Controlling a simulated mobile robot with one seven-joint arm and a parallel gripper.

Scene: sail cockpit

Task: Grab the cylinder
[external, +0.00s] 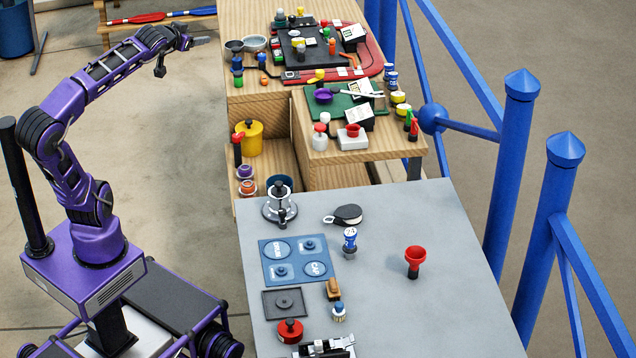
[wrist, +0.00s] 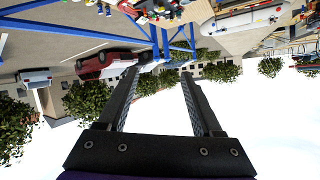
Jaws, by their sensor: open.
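Several things could be the cylinder, and I cannot tell which one is meant. A yellow cylinder-shaped can (external: 249,138) stands upright on the low wooden shelf. A small blue and white cylindrical container (external: 349,240) stands on the grey table, and a red funnel-topped piece (external: 414,260) stands to its right. My gripper (external: 202,41) is raised at the upper left, left of the wooden bench and apart from all these. In the wrist view my gripper (wrist: 159,76) is open, with nothing between its two black fingers.
The grey table (external: 450,300) is clear on its right side. The wooden bench (external: 240,15) behind it is crowded with small parts and trays. Blue railing posts (external: 512,170) line the right side. The wrist view is upside down, with a red car (wrist: 105,63) and trees far off.

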